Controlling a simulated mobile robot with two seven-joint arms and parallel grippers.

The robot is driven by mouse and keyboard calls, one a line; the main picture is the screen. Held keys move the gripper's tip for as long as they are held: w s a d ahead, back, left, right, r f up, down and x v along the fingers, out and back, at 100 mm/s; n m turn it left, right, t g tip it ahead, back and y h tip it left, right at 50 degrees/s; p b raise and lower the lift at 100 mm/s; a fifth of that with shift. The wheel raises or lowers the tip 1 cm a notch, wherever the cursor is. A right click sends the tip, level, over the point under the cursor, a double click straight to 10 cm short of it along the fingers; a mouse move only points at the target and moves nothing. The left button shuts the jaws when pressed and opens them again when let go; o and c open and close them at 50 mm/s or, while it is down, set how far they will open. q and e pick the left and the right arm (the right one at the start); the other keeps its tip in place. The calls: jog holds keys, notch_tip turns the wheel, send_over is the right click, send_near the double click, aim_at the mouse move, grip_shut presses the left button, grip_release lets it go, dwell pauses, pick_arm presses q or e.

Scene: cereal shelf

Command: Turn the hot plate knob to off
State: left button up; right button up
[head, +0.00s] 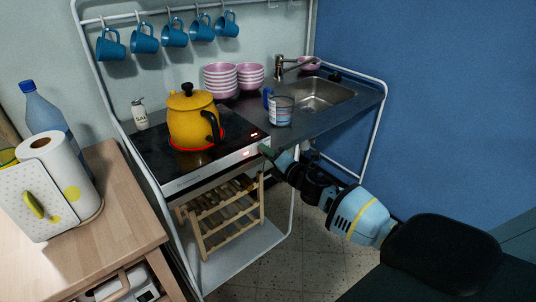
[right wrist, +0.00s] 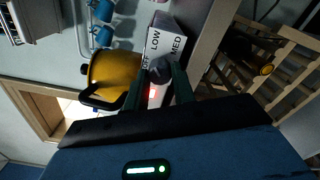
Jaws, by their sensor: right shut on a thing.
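The hot plate (head: 150,162) is a black glass top with a pale front panel, and a red ring glows under the yellow kettle (head: 190,118). Red lights show near its right front corner. My right gripper (head: 268,153) is at that corner of the panel. In the right wrist view its dark green fingers are shut around the dark round knob (right wrist: 160,70). The panel (right wrist: 168,42) there reads LOW and MED, with another label partly hidden by the knob. The knob's pointer cannot be made out. My left gripper is out of view.
A measuring cup (head: 280,110) and pink bowls (head: 221,78) stand behind, near the sink (head: 322,92). A wooden bottle rack (head: 222,215) is below the hot plate. A wooden table (head: 125,205) with a paper towel roll (head: 62,165) is at left.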

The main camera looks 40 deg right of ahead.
jog(key=shift+n, duration=4.9)
jog(key=o, duration=1)
jog(key=shift+s+d, duration=0.15)
jog(key=shift+s, duration=1.85)
jog(key=shift+s+d, duration=0.15)
jog(key=shift+s, duration=1.8)
